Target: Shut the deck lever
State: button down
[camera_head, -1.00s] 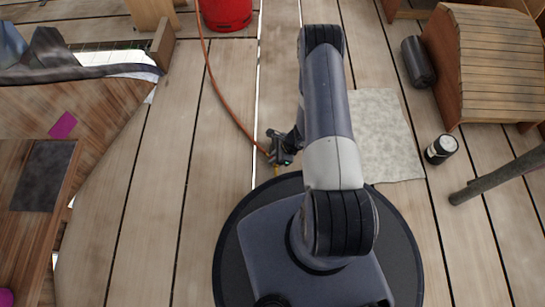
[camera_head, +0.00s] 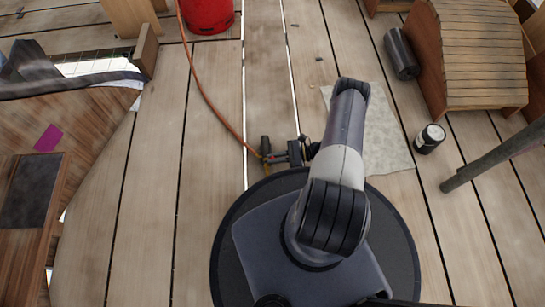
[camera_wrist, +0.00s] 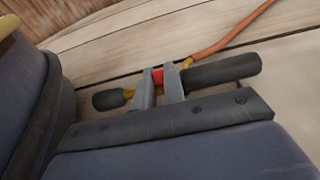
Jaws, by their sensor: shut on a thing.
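In the wrist view, my gripper (camera_wrist: 158,82) has its two grey fingers shut on a hose fitting (camera_wrist: 225,70). The fitting has a dark cylindrical grip on each side, brass-coloured parts and a small red part between the fingers. It lies across the fingers, low over the deck planks. In the head view, my gripper (camera_head: 280,157) is just left of my arm, and the fitting (camera_head: 266,146) shows as a small dark bar at the end of an orange hose (camera_head: 217,112). I cannot tell whether a part of this fitting is the deck lever; no separate lever is clear.
The hose runs up to a red container (camera_head: 208,15). A pale mat (camera_head: 385,130), a dark bottle (camera_head: 430,138), a black roll (camera_head: 401,54) and a slatted wooden structure (camera_head: 475,55) are at the right. A grey pole (camera_head: 490,165) juts in.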

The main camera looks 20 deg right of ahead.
jog(key=shift+d+f+y, duration=0.2)
jog(key=shift+f+y, duration=0.05)
jog(key=shift+y, duration=0.45)
jog(key=shift+s, duration=0.1)
jog(key=c, duration=1.5)
grip_release()
jog(key=v, duration=1.1)
jog(key=shift+s+f, duration=0.1)
jog(key=shift+f, duration=0.05)
jog(key=shift+a, duration=0.1)
